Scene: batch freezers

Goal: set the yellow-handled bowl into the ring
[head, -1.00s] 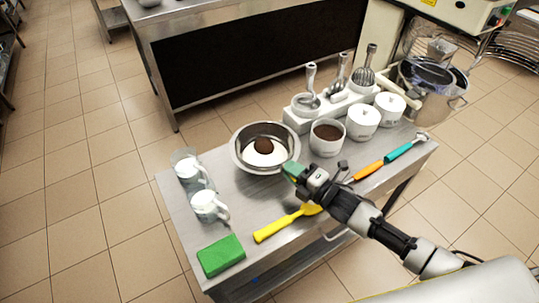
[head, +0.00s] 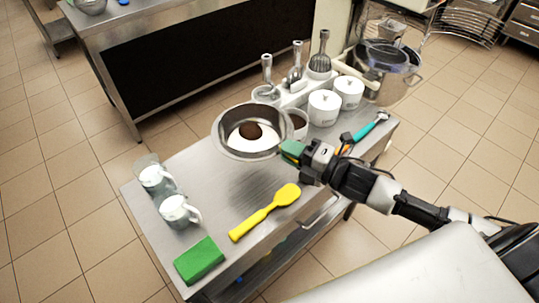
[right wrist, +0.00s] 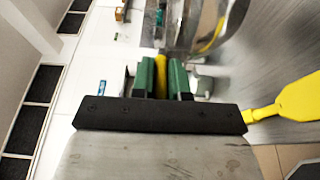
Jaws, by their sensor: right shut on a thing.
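The metal bowl (head: 228,146) holds something white with a brown mound in it. It appears raised above the steel table, roughly level, and partly covers a white cup of brown stuff. My right gripper (head: 291,151) is at the bowl's right side. In the right wrist view its green fingers (right wrist: 161,80) are shut on the bowl's yellow handle (right wrist: 161,62), with the bowl's shiny wall (right wrist: 205,25) just beyond. The handle is mostly hidden by the fingers. I cannot clearly pick out the ring. My left gripper is not in view.
On the steel table (head: 222,195) lie a yellow spatula (head: 264,213) and a green block (head: 199,260). Two jugs (head: 179,212) stand at the left. White lidded pots (head: 324,108), a utensil rack and a large metal pot (head: 390,82) are at the back right.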

